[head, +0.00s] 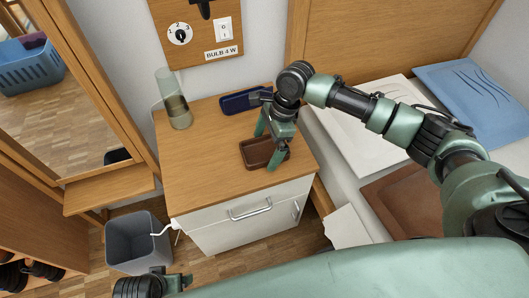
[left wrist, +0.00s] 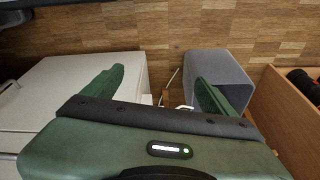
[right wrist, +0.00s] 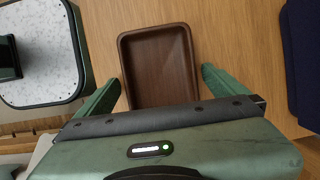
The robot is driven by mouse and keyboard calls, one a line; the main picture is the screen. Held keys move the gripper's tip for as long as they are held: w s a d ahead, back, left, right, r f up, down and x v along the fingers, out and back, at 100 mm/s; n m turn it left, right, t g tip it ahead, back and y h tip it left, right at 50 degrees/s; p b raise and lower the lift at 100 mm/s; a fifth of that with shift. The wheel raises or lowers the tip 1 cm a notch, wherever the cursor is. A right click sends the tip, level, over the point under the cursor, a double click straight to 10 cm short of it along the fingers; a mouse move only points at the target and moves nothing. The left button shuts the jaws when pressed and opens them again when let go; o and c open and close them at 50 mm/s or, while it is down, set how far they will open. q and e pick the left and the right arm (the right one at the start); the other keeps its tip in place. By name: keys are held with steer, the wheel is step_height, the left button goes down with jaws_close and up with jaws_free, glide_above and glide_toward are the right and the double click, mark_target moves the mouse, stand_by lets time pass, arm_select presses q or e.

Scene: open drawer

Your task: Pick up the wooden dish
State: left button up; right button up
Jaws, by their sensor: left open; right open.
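The wooden dish (head: 250,157) is a brown, shallow rectangular dish with rounded corners. It lies on the wooden top of the cabinet (head: 205,165), near its right side. My right gripper (head: 267,145) is open, with its fingers pointing down at the dish. In the right wrist view the dish (right wrist: 158,60) is empty, and the open right gripper (right wrist: 160,80) has one finger on each side of its near part. I cannot tell whether they touch it. My left gripper (left wrist: 158,75) is open and empty, away from the dish, over the floor beside the cabinet.
A dark blue tray (head: 240,101) lies behind the dish. A glass vase (head: 176,105) stands at the cabinet's back left. The cabinet front has a drawer handle (head: 251,210). A grey bin (head: 135,243) stands on the floor to the left. The cabinet top's left front is clear.

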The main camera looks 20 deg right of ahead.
steer(key=c, duration=1.3)
